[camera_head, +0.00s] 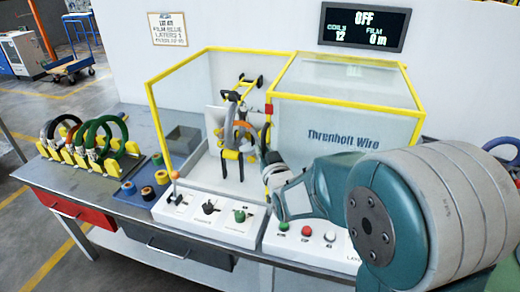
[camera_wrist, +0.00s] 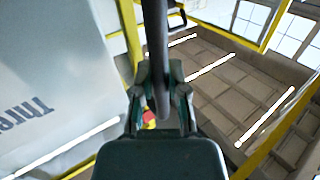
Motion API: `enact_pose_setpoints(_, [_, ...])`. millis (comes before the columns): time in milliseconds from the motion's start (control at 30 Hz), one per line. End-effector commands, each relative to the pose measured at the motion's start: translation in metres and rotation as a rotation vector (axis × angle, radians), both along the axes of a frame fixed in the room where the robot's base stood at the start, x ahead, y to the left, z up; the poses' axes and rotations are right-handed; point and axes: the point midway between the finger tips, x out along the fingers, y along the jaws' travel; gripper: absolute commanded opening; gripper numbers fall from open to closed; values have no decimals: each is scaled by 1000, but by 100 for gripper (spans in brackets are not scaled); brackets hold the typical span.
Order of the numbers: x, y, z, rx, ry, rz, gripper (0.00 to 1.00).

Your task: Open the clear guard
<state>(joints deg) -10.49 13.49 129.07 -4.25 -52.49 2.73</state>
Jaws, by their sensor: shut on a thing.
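The yellow-framed clear guard (camera_head: 350,80) stands on the machine on the bench. Its pane lettered "Threnhoft Wire" covers the right part of the front in the head view; the left part looks uncovered. The lettered pane also shows at the left in the wrist view (camera_wrist: 60,70). My gripper (camera_head: 264,148) is at the left edge of this pane, partly hidden by my arm. In the wrist view my gripper (camera_wrist: 161,95) is shut on a dark upright bar (camera_wrist: 155,35), which looks like the guard's handle.
Inside the machine is a coil (camera_head: 240,132) on yellow supports. Several coils stand on a yellow rack (camera_head: 88,160) at the left. Coloured rolls (camera_head: 147,193) lie beside the control panel (camera_head: 215,218). A screen (camera_head: 364,27) reading OFF hangs behind.

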Motion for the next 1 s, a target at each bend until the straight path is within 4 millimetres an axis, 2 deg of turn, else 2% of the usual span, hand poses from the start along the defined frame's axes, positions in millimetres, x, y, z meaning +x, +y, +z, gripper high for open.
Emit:
enact_pose_setpoints(533, [-1,-6,-1,2,3,-1,0])
enact_pose_setpoints(567, [-1,-6,-1,2,3,-1,32])
enact_pose_setpoints(600, [-1,-6,-1,2,3,-1,50])
enact_pose_setpoints(633, [-1,-6,0,3,2,-1,54])
enact_pose_setpoints(1000, [-2,-6,1,2,-1,-1,54])
